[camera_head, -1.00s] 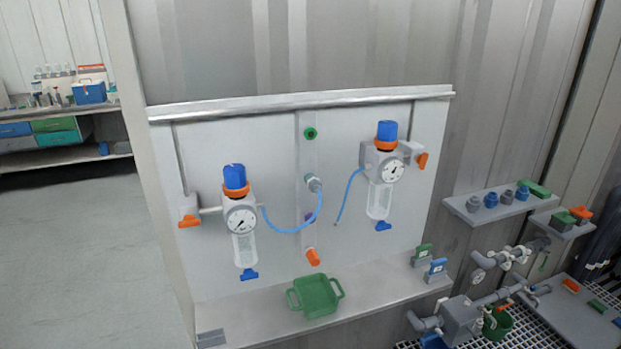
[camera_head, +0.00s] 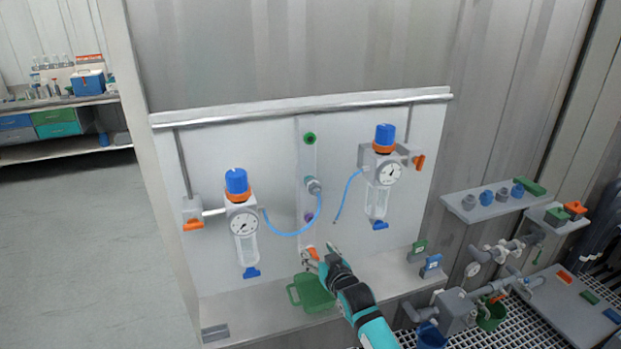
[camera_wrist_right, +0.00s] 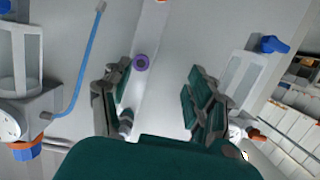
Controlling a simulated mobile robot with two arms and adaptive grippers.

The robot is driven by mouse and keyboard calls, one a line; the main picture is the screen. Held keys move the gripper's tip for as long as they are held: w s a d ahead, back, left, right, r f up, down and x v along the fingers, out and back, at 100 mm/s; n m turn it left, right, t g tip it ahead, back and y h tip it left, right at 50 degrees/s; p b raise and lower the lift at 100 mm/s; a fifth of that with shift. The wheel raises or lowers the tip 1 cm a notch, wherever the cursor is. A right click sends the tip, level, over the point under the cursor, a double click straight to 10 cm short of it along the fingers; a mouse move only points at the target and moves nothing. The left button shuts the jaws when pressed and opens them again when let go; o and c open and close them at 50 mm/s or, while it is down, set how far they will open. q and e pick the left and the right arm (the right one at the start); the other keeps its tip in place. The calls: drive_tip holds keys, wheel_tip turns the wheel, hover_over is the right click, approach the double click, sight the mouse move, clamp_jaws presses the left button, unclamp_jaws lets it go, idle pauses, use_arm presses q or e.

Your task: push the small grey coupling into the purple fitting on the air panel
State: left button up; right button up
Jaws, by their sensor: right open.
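My right gripper (camera_head: 318,251) is open and empty, below the purple fitting, in front of the orange-ended fitting (camera_head: 310,253). My left gripper is out of view.
Regulators with gauges flank the strip, left (camera_head: 241,222) and right (camera_head: 383,172). A loose blue hose (camera_head: 347,192) hangs from the right one. A green tray (camera_head: 306,292) stands on the ledge (camera_head: 262,305), partly behind my right arm. Pipework fills the lower right.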

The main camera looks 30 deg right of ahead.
drive_tip(key=t+h, duration=0.1)
drive_tip(key=t, duration=0.1)
approach(316, 191)
drive_tip(key=w, duration=0.2)
drive_tip(key=w+d+f, duration=0.1)
drive_tip(key=shift+w+d+m+p, duration=0.15)
drive_tip(key=shift+w+m+p, duration=0.1)
drive_tip(key=shift+m+p, duration=0.15)
drive_tip(key=shift+w+d+b, duration=0.1)
drive_tip(key=shift+w+b, duration=0.3)
drive_tip(key=shift+w, duration=0.05)
drive_tip(key=b+x, duration=0.3)
drive_tip(key=x, duration=0.3)
drive_tip(key=shift+w, duration=0.35)
drive_tip(key=shift+w+d+b, duration=0.2)
drive_tip(key=shift+w+b, duration=0.1)
drive_tip(key=shift+w, duration=0.4)
drive_tip(key=shift+r+p, duration=0.1)
drive_tip(key=shift+p, duration=0.3)
drive_tip(key=shift+c, duration=0.2)
clamp_jaws()
